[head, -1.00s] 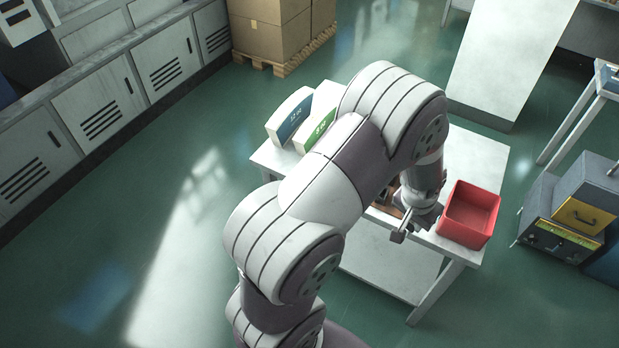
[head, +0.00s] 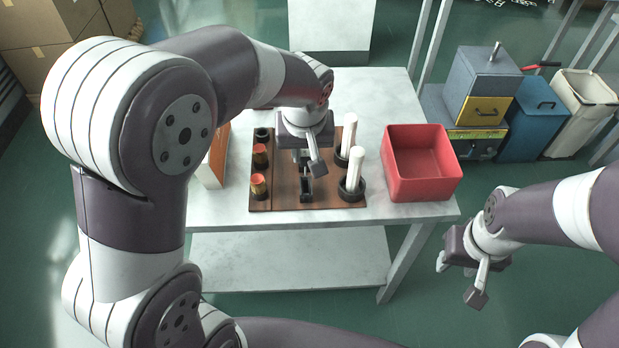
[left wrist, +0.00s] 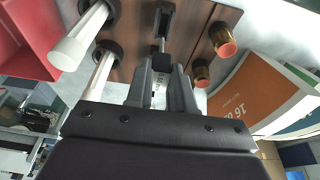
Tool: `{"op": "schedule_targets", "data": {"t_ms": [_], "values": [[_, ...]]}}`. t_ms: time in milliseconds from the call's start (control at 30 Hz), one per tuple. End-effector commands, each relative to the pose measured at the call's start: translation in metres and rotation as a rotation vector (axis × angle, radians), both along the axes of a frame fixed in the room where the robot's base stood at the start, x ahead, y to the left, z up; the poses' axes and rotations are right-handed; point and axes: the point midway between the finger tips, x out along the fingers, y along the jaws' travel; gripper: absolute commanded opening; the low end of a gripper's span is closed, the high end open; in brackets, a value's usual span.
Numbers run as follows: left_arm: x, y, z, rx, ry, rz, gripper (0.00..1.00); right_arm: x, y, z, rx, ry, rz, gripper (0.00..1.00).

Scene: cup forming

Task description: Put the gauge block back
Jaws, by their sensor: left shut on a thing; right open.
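My left gripper (head: 309,166) is over the middle of the brown wooden board (head: 285,198) and points down. In the left wrist view its fingers (left wrist: 161,72) are shut on the gauge block (left wrist: 159,88), a small pale piece with dark marks, mostly hidden between them. A black slotted stand (head: 306,192) is on the board just below the fingers; it also shows in the left wrist view (left wrist: 164,16). I cannot tell whether the block touches the stand. My right gripper (head: 458,279) is open and empty, off the table's front right corner.
Two white rods (head: 356,165) stand in black rings on the board's right. Two red-topped brass cylinders (head: 259,185) and a black ring (head: 262,135) are on its left. A red bin (head: 421,165) stands to the right, an orange-and-white panel (head: 214,158) to the left.

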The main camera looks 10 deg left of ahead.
Motion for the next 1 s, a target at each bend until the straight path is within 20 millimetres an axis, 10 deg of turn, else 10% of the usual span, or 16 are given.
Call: {"op": "schedule_targets", "data": {"t_ms": [333,733,833,1000], "values": [[0.0,0.0,-0.065,0.0,0.001,-0.003,0.0,0.0,0.0,-0.015,0.0,0.0,0.0,0.43],[0.0,0.0,-0.073,-0.001,-0.001,-0.002,0.0,0.0,0.0,-0.018,0.0,0.0,0.0,0.43],[0.001,0.0,-0.072,-0.001,-0.001,-0.003,0.48,0.0,0.0,-0.017,0.0,0.0,0.0,0.43],[0.0,0.0,-0.072,-0.001,-0.001,-0.003,0.48,0.0,0.0,-0.017,0.0,0.0,0.0,0.43]]}}
